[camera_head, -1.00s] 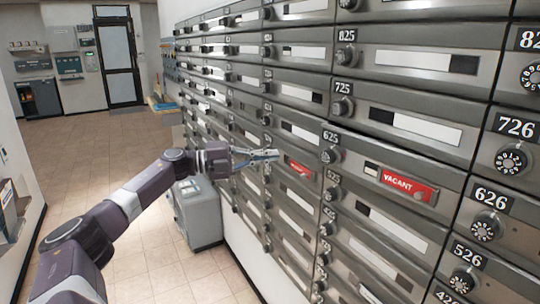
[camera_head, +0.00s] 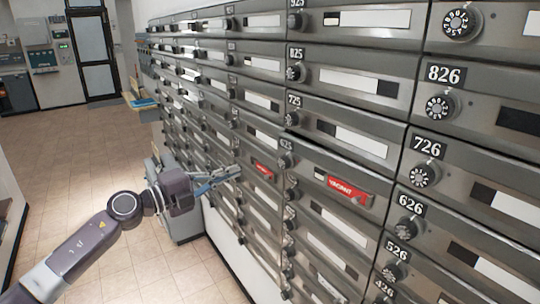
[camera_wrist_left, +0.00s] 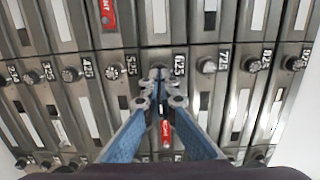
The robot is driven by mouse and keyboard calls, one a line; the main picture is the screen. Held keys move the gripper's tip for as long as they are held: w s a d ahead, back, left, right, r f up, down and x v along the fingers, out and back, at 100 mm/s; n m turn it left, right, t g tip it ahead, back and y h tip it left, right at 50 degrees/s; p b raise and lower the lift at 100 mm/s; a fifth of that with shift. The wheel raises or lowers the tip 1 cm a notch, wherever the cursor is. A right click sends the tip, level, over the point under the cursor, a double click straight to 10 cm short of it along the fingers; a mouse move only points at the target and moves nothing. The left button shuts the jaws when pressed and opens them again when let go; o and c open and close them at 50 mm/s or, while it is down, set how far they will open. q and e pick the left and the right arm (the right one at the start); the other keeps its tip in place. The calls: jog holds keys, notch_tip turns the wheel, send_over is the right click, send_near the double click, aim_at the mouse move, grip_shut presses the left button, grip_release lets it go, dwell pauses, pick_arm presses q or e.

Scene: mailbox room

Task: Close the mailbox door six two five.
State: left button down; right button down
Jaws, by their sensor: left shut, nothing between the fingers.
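Mailbox door 625 (camera_head: 310,168) is a grey metal panel with a dial knob, a number plate at its upper left and a red VACANT tag. Its top edge looks slightly out from the panel above, so it seems a little ajar. In the left wrist view, number plate 625 (camera_wrist_left: 179,65) is near the middle, and the door's red tag (camera_wrist_left: 166,132) shows between the fingers. My left gripper (camera_head: 236,170) is shut and empty, left of the 625 knob in the head view. Its fingertips (camera_wrist_left: 159,88) cover part of the door. Contact cannot be told. My right gripper is out of view.
Rows of grey mailboxes with knobs fill the wall around it, including 725 (camera_head: 335,130) above and 626 (camera_head: 480,240) to the right. A grey bin (camera_head: 180,225) stands by the wall behind my left arm. Open tiled floor (camera_head: 85,165) lies to the left.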

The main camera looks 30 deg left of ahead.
aim_at(279, 155)
pick_arm(q)
jog(key=p+x, duration=0.3)
jog(key=x, duration=0.9)
jog(key=shift+w+p, duration=0.25)
jog(key=shift+p, duration=0.15)
jog(key=shift+w+d+f, duration=0.15)
jog(key=shift+w+d, duration=0.05)
jog(key=shift+w, duration=0.45)
